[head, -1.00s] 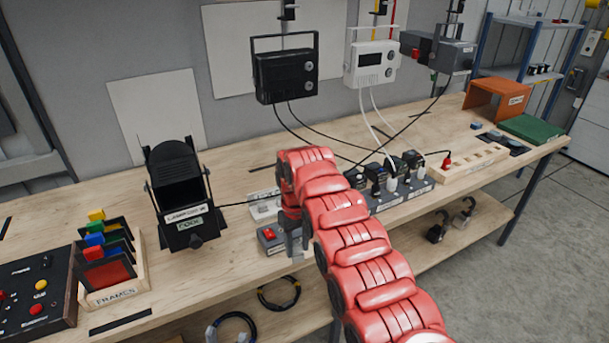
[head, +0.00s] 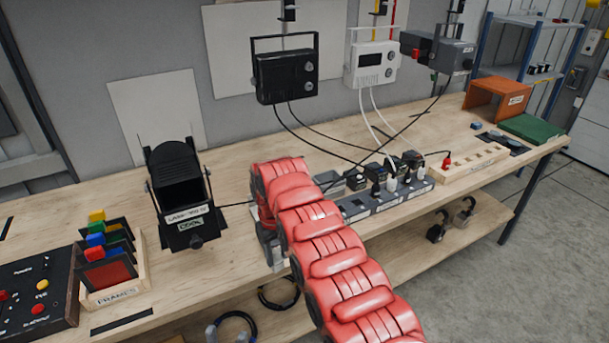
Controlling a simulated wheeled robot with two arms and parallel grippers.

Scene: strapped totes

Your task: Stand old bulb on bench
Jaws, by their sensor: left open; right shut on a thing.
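My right arm reaches in from the lower right, and its gripper (head: 273,262) points down at the front part of the bench (head: 225,275). Its fingers are mostly hidden by the arm. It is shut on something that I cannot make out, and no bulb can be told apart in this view. The black lamp housing (head: 180,185), with a label reading COOL, stands on the bench to the left of the gripper. My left gripper is not in view.
A frames rack (head: 115,288) and a control panel (head: 35,295) stand at the left. A socket strip (head: 385,200) with several plugs lies right of my arm, with a wooden holed block (head: 470,163) beyond. Bare bench lies between the lamp and my gripper.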

